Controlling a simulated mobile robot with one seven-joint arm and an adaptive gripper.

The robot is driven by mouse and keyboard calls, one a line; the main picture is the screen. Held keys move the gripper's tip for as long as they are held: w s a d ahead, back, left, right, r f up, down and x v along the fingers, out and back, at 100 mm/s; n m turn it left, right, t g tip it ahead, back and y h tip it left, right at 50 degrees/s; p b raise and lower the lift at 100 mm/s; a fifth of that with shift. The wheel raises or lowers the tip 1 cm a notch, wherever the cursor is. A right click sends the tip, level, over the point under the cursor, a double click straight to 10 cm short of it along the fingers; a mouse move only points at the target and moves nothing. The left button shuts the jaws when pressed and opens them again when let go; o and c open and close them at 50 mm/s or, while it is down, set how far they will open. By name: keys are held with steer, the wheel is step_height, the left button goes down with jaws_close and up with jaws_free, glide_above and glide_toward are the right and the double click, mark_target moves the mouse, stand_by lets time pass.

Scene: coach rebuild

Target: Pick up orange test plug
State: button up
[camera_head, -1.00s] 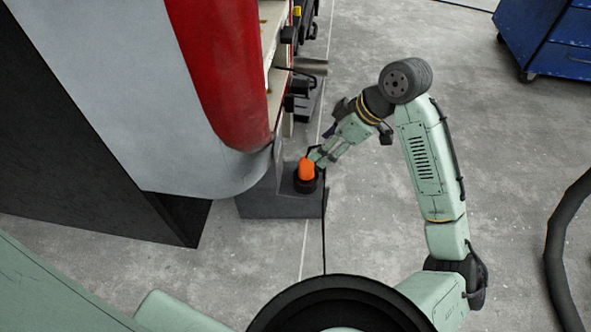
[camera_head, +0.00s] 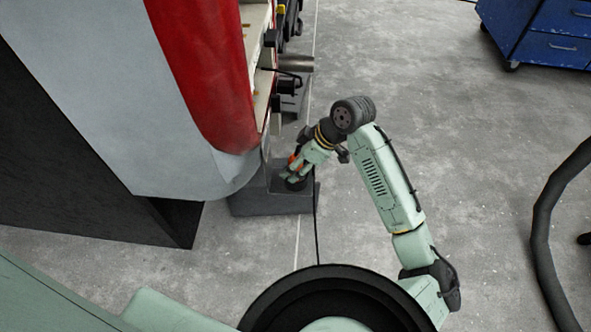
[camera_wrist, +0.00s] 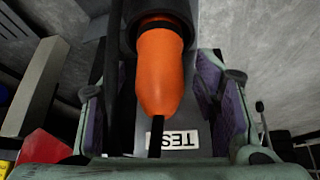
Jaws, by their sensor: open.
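The orange test plug (camera_wrist: 159,72) fills the middle of the wrist view, with a black collar at its far end and a dark cable or strip at its near end. My gripper (camera_wrist: 163,95) is open, with one finger on each side of the plug and gaps showing between. In the head view my gripper (camera_head: 302,168) is at the plug (camera_head: 292,162), which is mostly hidden behind it. The plug's black base (camera_head: 296,183) is on a grey block (camera_head: 262,203).
The red and grey coach body (camera_head: 200,75) stands close on the left. A blue cabinet (camera_head: 548,45) is at the back right, and a black hose (camera_head: 545,215) lies on the open floor.

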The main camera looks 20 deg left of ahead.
steer(key=shift+c, duration=0.6)
jaws_close()
